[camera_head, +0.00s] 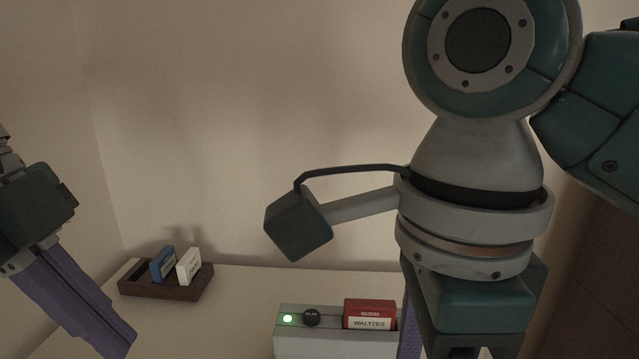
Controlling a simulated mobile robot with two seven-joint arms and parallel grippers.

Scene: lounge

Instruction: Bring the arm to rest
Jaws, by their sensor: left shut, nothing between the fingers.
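My left gripper (118,340) comes in from the left edge, its purple fingers pointing down and to the right. The fingers are together with nothing between them, apart from the tray and the player. My right arm fills the right side of the view. Of its gripper, only a purple part (409,330) and the dark body show at the bottom edge. That gripper is beside the right end of the player, and its fingertips are out of the frame, so I cannot tell whether it is open or shut.
A brown tray (165,291) on the white table (240,300) holds a blue cartridge (162,264) and a white one (189,266). Walls stand behind and left.

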